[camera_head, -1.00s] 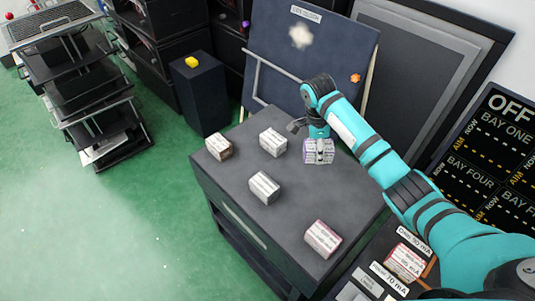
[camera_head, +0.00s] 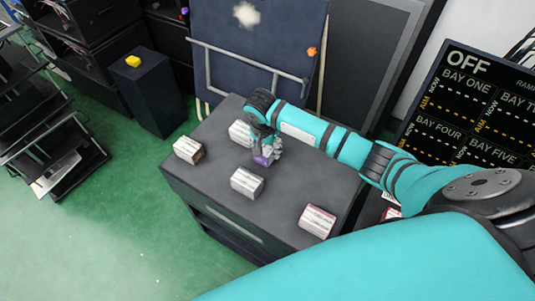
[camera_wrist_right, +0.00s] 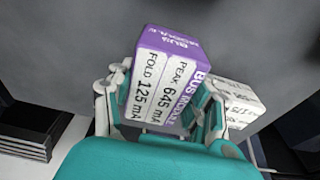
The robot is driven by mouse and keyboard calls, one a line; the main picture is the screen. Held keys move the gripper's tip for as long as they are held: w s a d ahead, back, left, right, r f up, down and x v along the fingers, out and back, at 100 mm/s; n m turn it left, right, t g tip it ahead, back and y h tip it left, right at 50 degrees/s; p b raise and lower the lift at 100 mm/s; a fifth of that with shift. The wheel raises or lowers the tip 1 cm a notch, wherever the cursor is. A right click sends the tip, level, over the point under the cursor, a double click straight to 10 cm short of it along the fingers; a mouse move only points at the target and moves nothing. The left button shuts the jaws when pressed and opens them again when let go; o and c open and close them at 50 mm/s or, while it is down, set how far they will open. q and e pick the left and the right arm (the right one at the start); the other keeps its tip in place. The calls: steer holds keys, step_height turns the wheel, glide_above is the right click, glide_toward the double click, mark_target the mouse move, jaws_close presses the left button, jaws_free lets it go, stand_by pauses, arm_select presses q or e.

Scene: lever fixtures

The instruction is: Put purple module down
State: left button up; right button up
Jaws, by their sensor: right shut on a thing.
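The purple module (camera_head: 263,159) is in my right gripper (camera_head: 268,150) over the dark bench top, between two white modules in the head view. In the right wrist view the purple module (camera_wrist_right: 165,80) has white label faces reading "PEAK 645 mA" and "FOLD 125 mA". The fingers of my right gripper (camera_wrist_right: 160,108) are shut on its two sides. I cannot tell whether its underside touches the bench. My left gripper is not in view; a large teal arm link of mine fills the lower right of the head view.
The bench (camera_head: 210,185) also carries a white module (camera_head: 240,133) behind, another white module (camera_head: 247,182) in front, a brown-edged module (camera_head: 188,150) at left and a pink-edged module (camera_head: 317,221) at right. Bare bench lies between them. A board with a rail (camera_head: 245,65) stands behind.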

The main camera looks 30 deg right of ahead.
mark_target(264, 149)
step_height(264, 149, down, 3)
steer(key=shift+r, duration=0.15)
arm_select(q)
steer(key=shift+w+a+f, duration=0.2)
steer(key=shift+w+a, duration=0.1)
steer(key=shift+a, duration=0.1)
arm_select(e)
steer(key=shift+f, duration=0.2)
steer(key=o, duration=1.2)
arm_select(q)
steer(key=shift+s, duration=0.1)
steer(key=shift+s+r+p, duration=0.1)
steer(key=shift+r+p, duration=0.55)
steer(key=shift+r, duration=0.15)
arm_select(e)
steer(key=r, duration=0.4)
steer(key=a+r, duration=0.1)
steer(key=r, duration=0.3)
steer(key=s+r, duration=0.1)
steer(key=r, duration=0.3)
steer(key=shift+a, duration=0.3)
